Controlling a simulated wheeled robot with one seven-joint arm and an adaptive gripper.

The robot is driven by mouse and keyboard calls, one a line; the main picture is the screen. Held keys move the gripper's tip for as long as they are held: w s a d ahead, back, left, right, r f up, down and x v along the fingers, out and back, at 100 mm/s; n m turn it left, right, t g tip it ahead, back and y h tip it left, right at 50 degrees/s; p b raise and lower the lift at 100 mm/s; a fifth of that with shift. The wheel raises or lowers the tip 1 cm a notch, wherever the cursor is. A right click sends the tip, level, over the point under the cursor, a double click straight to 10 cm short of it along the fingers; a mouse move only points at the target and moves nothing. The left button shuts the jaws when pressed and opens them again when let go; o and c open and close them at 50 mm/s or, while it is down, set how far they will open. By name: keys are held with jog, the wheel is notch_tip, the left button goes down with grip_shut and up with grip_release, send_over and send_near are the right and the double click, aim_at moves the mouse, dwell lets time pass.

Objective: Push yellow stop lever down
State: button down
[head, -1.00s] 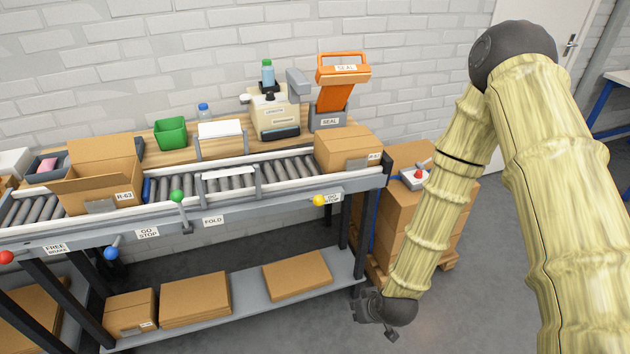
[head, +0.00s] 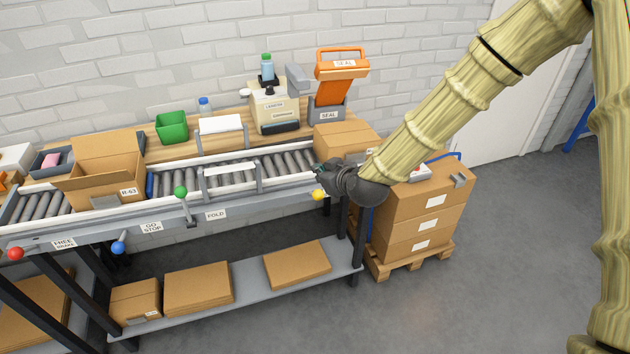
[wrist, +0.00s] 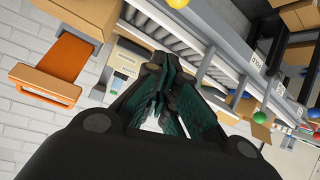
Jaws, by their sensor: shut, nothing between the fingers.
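The yellow lever knob (head: 318,195) sits on the conveyor's front rail near its right end. It also shows cut off at the top edge of the wrist view (wrist: 177,4). My gripper (head: 321,173) is just above the knob in the head view, in front of the box at the conveyor's right end. Its fingers are shut with nothing between them, as the wrist view shows (wrist: 163,88). I cannot tell whether the fingers touch the knob. The lever's label is hidden behind my gripper.
A green knob (head: 181,192), a blue knob (head: 118,248) and a red knob (head: 15,253) stand along the same rail. A cardboard box (head: 345,140) is behind my gripper. Stacked boxes (head: 425,215) on a pallet stand to the right. The floor in front is clear.

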jog(key=shift+w+a+f+p, duration=0.35)
jog(key=shift+w+f+p, duration=0.5)
jog(key=shift+f, duration=0.45)
jog(key=shift+w+a+f+p, duration=0.3)
jog(key=shift+w+f+p, duration=0.5)
jog(key=shift+f, duration=0.45)
jog(key=shift+w+a+f+p, duration=0.35)
jog(key=shift+w+f+p, duration=0.35)
jog(key=shift+w+f, duration=0.45)
jog(key=shift+s+f, duration=0.15)
jog(key=shift+s, duration=0.05)
